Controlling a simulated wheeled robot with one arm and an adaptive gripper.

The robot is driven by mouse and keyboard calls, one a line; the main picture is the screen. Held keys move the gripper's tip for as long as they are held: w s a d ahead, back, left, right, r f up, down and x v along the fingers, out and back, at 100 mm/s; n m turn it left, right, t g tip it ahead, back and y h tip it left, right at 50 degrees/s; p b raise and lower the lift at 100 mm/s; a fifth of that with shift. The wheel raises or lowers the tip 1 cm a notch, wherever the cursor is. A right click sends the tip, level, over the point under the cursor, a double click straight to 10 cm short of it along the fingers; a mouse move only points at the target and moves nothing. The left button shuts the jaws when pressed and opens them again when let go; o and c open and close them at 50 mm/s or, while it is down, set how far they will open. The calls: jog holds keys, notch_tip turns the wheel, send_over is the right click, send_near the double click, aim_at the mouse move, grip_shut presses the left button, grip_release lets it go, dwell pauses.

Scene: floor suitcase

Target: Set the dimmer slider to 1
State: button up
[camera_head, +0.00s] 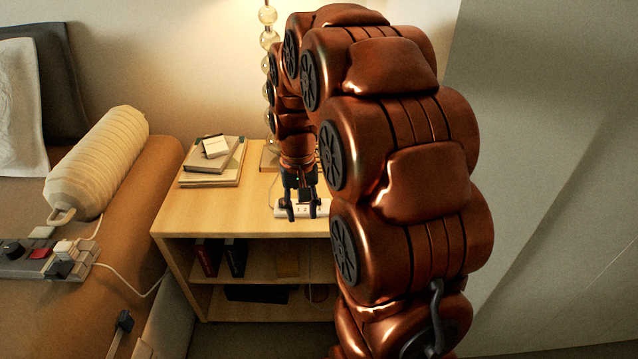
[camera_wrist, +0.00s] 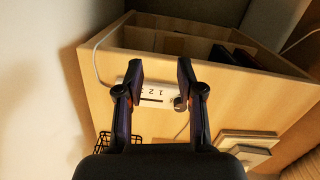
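The white dimmer box (camera_head: 285,212) sits on the wooden nightstand top, with the digits 1 and 2 showing on it. In the wrist view, the box (camera_wrist: 155,96) shows a dark slot and a small dark round knob (camera_wrist: 180,103) at its right end. The slider's handle and setting are not clear. My gripper (camera_head: 302,214) points down over the box. In the wrist view, my gripper (camera_wrist: 160,72) is open with nothing between its fingers, which partly cover the box. Whether a fingertip touches the box cannot be told.
Books (camera_head: 212,165) with a small card on top lie at the nightstand's back left. A lamp (camera_head: 268,40) with a beaded stem stands behind my arm. A shelf below holds dark books (camera_head: 208,257).

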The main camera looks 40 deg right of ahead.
jog(key=r+m+t+p, duration=0.1)
jog(key=r+m+p, duration=0.1)
jog(key=p, duration=0.1)
send_over(319, 199)
jog(key=shift+f, duration=0.25)
jog(key=shift+f+b, duration=0.55)
jog(key=shift+f, duration=3.35)
jog(key=shift+c, duration=0.2)
grip_shut()
